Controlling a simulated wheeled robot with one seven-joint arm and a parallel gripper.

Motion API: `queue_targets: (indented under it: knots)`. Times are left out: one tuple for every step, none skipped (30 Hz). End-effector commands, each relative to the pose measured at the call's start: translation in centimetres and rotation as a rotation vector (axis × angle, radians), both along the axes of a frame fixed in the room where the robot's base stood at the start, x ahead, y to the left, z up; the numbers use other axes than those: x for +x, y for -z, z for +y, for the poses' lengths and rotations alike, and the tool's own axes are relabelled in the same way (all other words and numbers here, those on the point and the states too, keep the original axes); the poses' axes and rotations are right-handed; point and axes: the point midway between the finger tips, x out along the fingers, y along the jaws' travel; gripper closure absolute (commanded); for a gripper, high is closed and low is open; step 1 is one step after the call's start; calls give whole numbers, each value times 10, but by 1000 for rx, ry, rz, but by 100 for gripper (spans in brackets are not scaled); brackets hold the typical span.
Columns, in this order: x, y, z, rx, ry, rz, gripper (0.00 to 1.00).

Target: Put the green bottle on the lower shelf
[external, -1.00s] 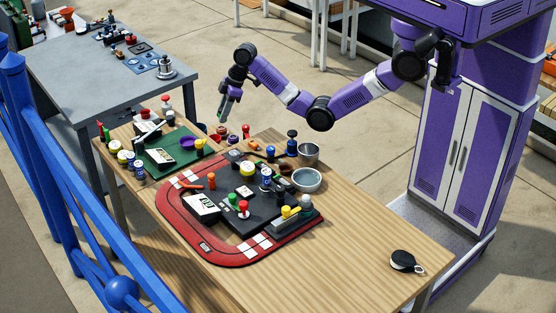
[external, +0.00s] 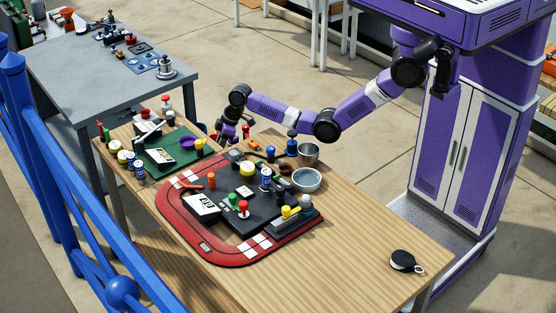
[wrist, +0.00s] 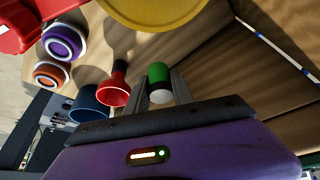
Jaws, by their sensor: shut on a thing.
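My gripper (wrist: 162,92) is shut on the green bottle (wrist: 159,73), which shows in the wrist view as a small green cylinder with a white end between the two fingers. In the external view my gripper (external: 225,137) points down at the far edge of the wooden table; the bottle is hidden there. Brown panels (wrist: 225,60) lie past the bottle in the wrist view. I cannot tell which surface is the lower shelf, or whether the bottle touches anything.
In the wrist view a red flared piece (wrist: 116,88), a blue cup (wrist: 86,103), purple (wrist: 62,42) and orange (wrist: 50,75) round pieces and a large yellow disc (wrist: 160,10) crowd the left and top. A red-rimmed board (external: 180,232) fills much of the table (external: 345,235).

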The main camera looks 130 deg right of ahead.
Motion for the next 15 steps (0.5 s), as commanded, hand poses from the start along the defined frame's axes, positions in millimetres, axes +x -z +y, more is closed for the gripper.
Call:
queue_targets:
  knots:
    - [0, 6, 0, 0, 0, 0, 100]
    - [0, 8, 0, 0, 0, 0, 100]
    - [0, 9, 0, 0, 0, 0, 100]
    - [0, 11, 0, 0, 0, 0, 100]
    - [0, 13, 0, 0, 0, 0, 100]
    - [0, 18, 0, 1, 0, 1, 100]
    - [0, 22, 0, 2, 0, 1, 100]
    - [0, 27, 1, 2, 0, 2, 100]
    - [0, 33, 0, 1, 0, 2, 100]
    - [0, 38, 0, 2, 0, 1, 100]
    - [0, 42, 0, 2, 0, 1, 100]
    - [0, 46, 0, 1, 0, 1, 100]
    - [0, 49, 0, 1, 0, 1, 100]
    - [0, 51, 0, 1, 0, 1, 100]
    - [0, 53, 0, 0, 0, 0, 100]
